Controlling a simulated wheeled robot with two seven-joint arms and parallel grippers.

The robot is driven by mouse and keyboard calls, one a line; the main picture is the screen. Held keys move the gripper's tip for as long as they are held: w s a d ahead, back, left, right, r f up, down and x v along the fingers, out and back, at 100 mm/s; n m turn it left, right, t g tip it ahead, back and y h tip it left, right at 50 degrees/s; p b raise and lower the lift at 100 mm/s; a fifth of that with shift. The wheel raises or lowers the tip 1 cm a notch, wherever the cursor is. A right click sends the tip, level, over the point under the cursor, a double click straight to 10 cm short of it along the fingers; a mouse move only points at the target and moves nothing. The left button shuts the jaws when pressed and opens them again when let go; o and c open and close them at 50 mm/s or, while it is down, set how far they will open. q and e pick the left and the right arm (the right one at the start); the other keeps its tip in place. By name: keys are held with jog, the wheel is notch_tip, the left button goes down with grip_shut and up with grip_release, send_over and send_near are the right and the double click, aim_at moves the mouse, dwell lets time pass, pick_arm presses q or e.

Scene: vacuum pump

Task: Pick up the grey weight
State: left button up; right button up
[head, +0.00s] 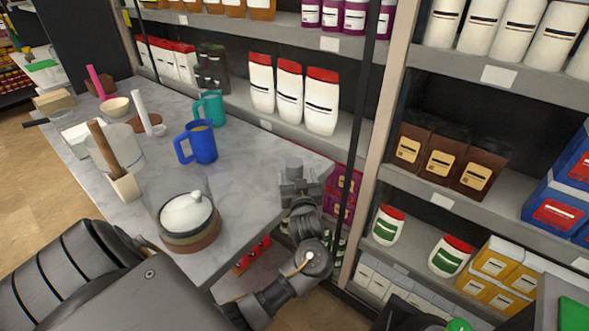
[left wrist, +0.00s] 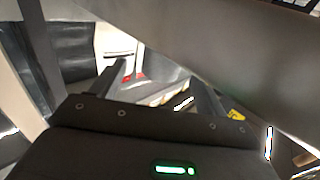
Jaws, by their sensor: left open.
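A small grey cylinder, which looks like the grey weight (head: 293,165), is at the right corner of the grey marble-look table (head: 255,163). My left gripper (head: 298,188) is at that same corner, right at the cylinder and partly overlapping it. Whether they touch cannot be told. In the left wrist view, the fingers of my left gripper (left wrist: 158,74) are apart, and I cannot make out the weight between them. My right gripper is not in view.
A lidded pot (head: 188,216), a blue mug (head: 198,143) and a teal mug (head: 209,107) stand on the table, left of my left gripper. Stocked shelves (head: 380,272) with an upright post (head: 386,150) rise close behind and right of it. The table's middle is mostly clear.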

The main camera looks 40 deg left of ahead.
aim_at(295, 172)
pick_arm(q)
jog(key=shift+a+r, duration=0.1)
jog(key=x, duration=0.2)
jog(key=p+x, duration=0.1)
jog(key=x, duration=0.2)
jog(key=shift+s+f, duration=0.1)
jog(key=shift+f, duration=0.1)
jog(key=shift+c, duration=0.4)
jog(key=c, duration=1.2)
